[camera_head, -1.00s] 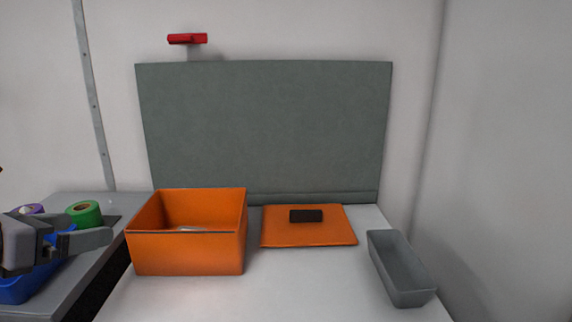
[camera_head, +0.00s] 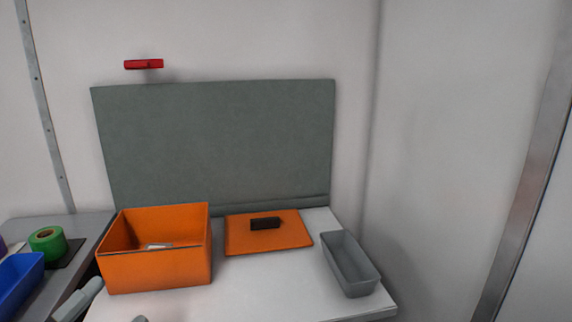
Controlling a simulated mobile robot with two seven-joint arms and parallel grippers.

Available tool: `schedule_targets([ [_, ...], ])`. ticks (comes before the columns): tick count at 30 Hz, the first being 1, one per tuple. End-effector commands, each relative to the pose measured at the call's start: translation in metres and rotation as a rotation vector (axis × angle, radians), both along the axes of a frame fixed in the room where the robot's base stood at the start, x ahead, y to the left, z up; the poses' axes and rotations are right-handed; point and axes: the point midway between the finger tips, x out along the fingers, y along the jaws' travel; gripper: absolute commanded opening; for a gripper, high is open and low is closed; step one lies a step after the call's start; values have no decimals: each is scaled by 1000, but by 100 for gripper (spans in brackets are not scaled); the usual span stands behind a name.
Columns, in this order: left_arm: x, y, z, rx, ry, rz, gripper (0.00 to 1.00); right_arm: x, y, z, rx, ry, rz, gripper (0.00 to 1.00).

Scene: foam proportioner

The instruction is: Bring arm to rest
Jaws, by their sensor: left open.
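My left gripper (camera_head: 109,308) shows only by its grey fingertips at the bottom left edge of the head view. The fingers are apart, and nothing shows between them. The fingertips appear in front of the lower left of the open orange box (camera_head: 155,271); I cannot tell the exact gap. The rest of my left arm is out of the picture. My right gripper is not in view.
An orange lid (camera_head: 242,240) with a black handle (camera_head: 265,223) lies on the white table (camera_head: 255,295). A grey bin (camera_head: 349,265) stands at right. Green tape (camera_head: 47,243) and a blue bin (camera_head: 18,285) are left. A grey-green panel (camera_head: 215,145) stands behind.

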Motion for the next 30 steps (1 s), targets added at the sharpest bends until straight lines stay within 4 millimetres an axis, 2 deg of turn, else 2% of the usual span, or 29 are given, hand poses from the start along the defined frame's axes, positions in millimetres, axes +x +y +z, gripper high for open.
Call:
schedule_targets([
  [1, -1, 2, -18, -133, 101, 36, 100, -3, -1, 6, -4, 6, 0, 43],
  [4, -6, 5, -65, -379, 310, 116, 100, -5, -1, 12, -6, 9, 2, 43],
  [7, -23, -2, -122, -604, 548, 202, 100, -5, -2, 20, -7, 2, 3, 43],
  [9, -42, -13, -162, -740, 718, 259, 100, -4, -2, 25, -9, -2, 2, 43],
  [12, -74, -34, -209, -892, 937, 326, 100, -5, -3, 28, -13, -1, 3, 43],
  [15, -100, -54, -238, -988, 1092, 367, 100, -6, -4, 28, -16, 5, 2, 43],
  [18, -117, -66, -253, -1039, 1182, 388, 100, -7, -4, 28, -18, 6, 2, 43],
  [21, -123, -71, -259, -1059, 1216, 396, 100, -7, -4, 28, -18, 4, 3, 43],
  [30, -123, -71, -259, -1059, 1216, 396, 100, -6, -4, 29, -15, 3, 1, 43],
])
